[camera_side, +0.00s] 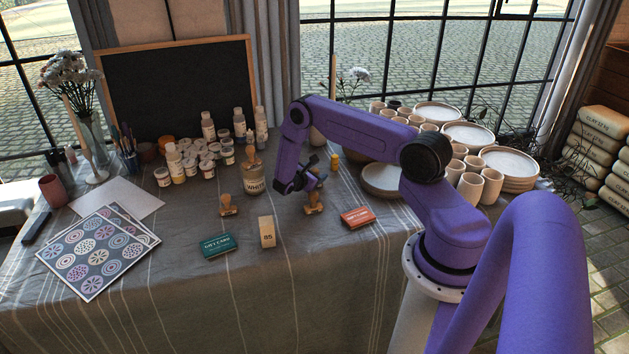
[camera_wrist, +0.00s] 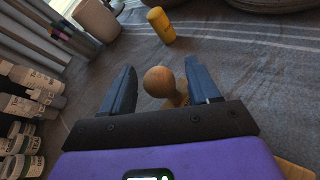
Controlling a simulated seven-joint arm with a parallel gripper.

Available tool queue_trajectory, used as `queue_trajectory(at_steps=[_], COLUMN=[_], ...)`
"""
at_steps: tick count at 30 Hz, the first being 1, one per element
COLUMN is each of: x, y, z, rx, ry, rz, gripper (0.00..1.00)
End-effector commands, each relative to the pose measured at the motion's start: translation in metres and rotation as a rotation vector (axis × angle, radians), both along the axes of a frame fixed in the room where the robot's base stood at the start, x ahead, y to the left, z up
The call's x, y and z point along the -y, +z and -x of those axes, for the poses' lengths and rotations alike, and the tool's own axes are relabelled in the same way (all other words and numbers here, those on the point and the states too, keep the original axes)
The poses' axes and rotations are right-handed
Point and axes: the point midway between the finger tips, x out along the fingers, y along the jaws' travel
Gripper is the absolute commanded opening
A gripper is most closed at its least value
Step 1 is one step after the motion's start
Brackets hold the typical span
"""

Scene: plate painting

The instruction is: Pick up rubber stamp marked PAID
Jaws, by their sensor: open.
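A wooden stamp (camera_side: 314,208) with a round knob stands upright on the grey cloth, just below my gripper (camera_side: 310,182) in the side view. In the wrist view its round wooden knob (camera_wrist: 159,82) sits between the two fingers of my gripper (camera_wrist: 160,70). The fingers are apart, with a gap visible on each side of the knob. Another wooden stamp (camera_side: 229,206) stands to the left.
A pale block (camera_side: 267,232), a teal box (camera_side: 217,245) and an orange box (camera_side: 357,217) lie in front. A yellow cylinder (camera_wrist: 161,25) stands beyond the knob. Paint bottles (camera_side: 174,163) are at left; plates (camera_side: 381,180) and cups are at right.

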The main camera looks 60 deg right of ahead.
Motion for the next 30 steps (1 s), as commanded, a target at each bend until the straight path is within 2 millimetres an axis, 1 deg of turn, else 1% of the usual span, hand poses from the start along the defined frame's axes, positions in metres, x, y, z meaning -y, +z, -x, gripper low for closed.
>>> queue_trajectory(at_steps=[2, 5, 6, 7, 8, 16, 20, 25, 29, 30], x=[0.000, 0.000, 0.000, 0.000, 0.000, 0.000, 0.000, 0.000, -0.001, -0.004], y=[0.000, 0.000, 0.000, 0.000, 0.000, 0.001, 0.004, 0.016, 0.035, 0.039], z=[0.000, 0.000, 0.000, 0.000, 0.000, 0.000, 0.000, 0.000, 0.000, 0.004], rx=[0.000, 0.000, 0.000, 0.000, 0.000, 0.001, 0.001, 0.002, 0.003, 0.000], ry=[0.000, -0.001, -0.001, 0.000, -0.001, 0.000, 0.000, -0.001, -0.001, 0.000], rz=[0.000, 0.000, 0.000, 0.000, 0.000, 0.000, 0.000, 0.000, 0.001, 0.000], gripper=[0.61, 0.31, 0.18, 0.09, 0.04, 0.03, 0.03, 0.03, 0.03, 0.03])
